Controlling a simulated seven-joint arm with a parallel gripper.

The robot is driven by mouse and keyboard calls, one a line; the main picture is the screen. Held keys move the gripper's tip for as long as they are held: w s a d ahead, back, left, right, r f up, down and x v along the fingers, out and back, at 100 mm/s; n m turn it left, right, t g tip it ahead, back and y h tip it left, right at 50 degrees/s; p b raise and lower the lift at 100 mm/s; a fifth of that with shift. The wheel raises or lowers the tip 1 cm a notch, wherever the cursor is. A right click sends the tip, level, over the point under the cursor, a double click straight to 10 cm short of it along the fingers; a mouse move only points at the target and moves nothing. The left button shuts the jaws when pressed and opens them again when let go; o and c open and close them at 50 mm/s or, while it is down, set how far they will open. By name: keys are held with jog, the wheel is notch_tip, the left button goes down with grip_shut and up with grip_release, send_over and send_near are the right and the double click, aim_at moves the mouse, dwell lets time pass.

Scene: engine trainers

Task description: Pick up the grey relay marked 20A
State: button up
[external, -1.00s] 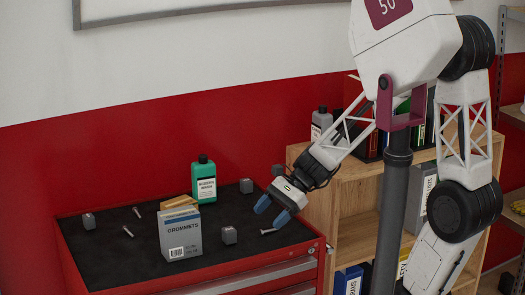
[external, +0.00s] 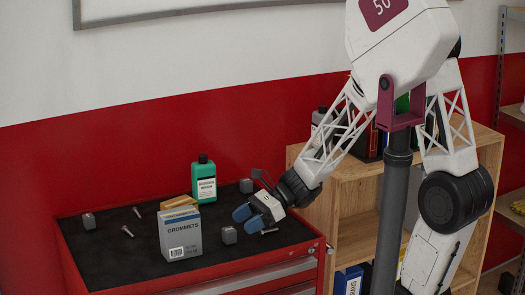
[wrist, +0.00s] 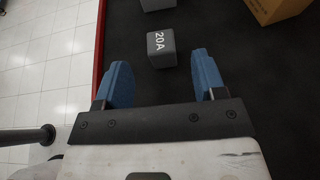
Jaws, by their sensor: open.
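The grey relay marked 20A (wrist: 161,48) shows in the wrist view, a small cube with white lettering on a black mat. It lies beyond and between my fingertips, not between the fingers. In the external view a grey cube (external: 229,235) just below and left of my gripper (external: 247,216) appears to be this relay; its marking cannot be read there. My gripper (wrist: 160,75) is open and empty, with two blue fingers apart, above the mat near the front right of the red tool chest.
The grommets box (external: 180,235) stands left of the near cube, with a tan box (external: 180,202) behind. A green bottle (external: 204,180), other grey cubes (external: 88,221) (external: 246,186) and several bolts (external: 127,231) share the black top. A wooden shelf (external: 345,215) stands right.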

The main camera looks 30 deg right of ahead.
aim_at(223, 236)
jog(key=shift+x, duration=1.05)
jog(key=shift+a, duration=0.1)
jog(key=shift+x, duration=2.5)
jog(key=shift+w, duration=0.1)
jog(key=c, duration=1)
